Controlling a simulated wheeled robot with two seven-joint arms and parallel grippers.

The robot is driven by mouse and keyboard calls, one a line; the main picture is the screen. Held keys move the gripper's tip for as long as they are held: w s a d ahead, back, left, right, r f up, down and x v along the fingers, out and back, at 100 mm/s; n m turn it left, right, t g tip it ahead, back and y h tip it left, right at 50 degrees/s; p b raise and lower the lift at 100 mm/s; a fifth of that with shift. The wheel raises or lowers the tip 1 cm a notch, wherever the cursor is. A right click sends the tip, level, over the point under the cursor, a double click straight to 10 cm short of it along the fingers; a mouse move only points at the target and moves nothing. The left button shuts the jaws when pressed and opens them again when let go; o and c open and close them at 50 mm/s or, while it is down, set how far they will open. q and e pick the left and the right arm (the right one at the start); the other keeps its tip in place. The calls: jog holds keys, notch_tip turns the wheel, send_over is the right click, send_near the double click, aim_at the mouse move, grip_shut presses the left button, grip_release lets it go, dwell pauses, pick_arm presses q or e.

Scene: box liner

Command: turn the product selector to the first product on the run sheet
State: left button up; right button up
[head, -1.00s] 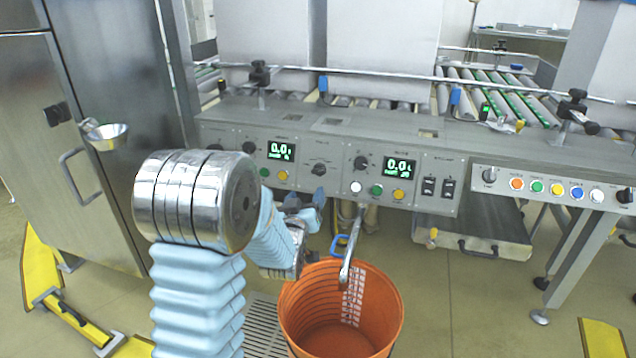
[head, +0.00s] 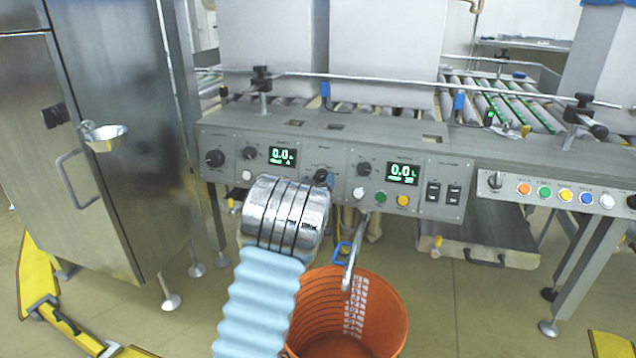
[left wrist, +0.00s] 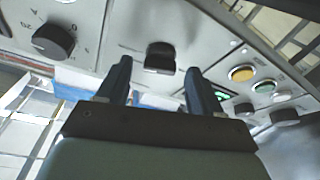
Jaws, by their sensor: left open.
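A black knob (left wrist: 160,57) sits on the grey control panel (head: 335,160) between the two green displays; its label is too small to read, so I cannot confirm that it is the product selector. My left gripper (left wrist: 162,85) is open in the left wrist view, its dark fingers pointing at the panel on either side of this knob's lower side; I cannot tell whether they touch it. My right gripper is not in view. No run sheet can be made out.
Another black knob with a scale (left wrist: 52,40) is close by on the panel. White, green and yellow buttons (left wrist: 242,73) lie on the other side. An orange bucket (head: 385,300) stands below, with a metal bar (head: 352,255) above it. A steel cabinet (head: 110,150) stands at the left.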

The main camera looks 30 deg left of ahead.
pick_arm(q)
jog(key=shift+w+a, duration=0.1)
jog(key=shift+w, duration=0.15)
jog(key=c, duration=1.1)
jog(key=shift+o, duration=0.2)
